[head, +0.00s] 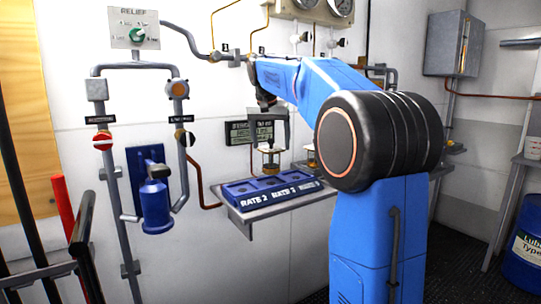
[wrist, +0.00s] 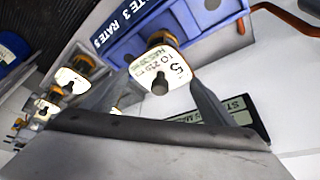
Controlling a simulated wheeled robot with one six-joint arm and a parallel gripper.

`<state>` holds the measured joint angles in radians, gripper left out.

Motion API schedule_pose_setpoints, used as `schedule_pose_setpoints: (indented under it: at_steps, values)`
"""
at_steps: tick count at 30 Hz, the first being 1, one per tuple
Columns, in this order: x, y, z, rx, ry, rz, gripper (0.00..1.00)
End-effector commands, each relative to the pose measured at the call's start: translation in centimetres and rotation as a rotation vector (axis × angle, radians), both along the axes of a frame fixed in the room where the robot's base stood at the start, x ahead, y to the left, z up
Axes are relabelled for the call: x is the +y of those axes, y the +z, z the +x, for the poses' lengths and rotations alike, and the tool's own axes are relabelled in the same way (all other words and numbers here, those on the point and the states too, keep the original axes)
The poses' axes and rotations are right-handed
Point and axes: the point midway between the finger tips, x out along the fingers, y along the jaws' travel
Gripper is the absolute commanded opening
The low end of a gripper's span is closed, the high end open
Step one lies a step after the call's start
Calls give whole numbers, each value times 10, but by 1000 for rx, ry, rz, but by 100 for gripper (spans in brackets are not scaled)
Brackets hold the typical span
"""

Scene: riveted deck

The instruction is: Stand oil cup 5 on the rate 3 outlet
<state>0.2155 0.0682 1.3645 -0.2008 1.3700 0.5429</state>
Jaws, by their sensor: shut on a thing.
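Oil cup 5 (wrist: 178,72) has a white lid marked 5, a dark knob and an amber body. It sits between the two fingers of my gripper (wrist: 160,88), which is shut on it. In the head view, my gripper (head: 269,143) holds the cup (head: 270,160) upright above the back part of the blue outlet block (head: 256,200). The block's front reads RATE 2, RATE 3 and a third label partly hard to read. The rate 3 label (head: 284,192) is at the middle of the front. Whether the cup touches the block cannot be told.
The block rests on a grey wall shelf (head: 262,218). More white-lidded cups (wrist: 82,68) stand in a row at left in the wrist view; one (head: 312,160) shows partly behind my arm. A dark display (head: 250,132) is on the wall behind.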

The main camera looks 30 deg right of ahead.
Motion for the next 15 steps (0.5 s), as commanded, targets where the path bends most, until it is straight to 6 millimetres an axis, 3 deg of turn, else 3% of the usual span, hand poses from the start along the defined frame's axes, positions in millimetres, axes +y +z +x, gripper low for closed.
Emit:
schedule_pose_setpoints:
  at_steps: [9, 15]
  values:
    - [0, -36, -1, 0, 1, 0, 25]
    - [0, -40, 0, -1, 1, 0, 25]
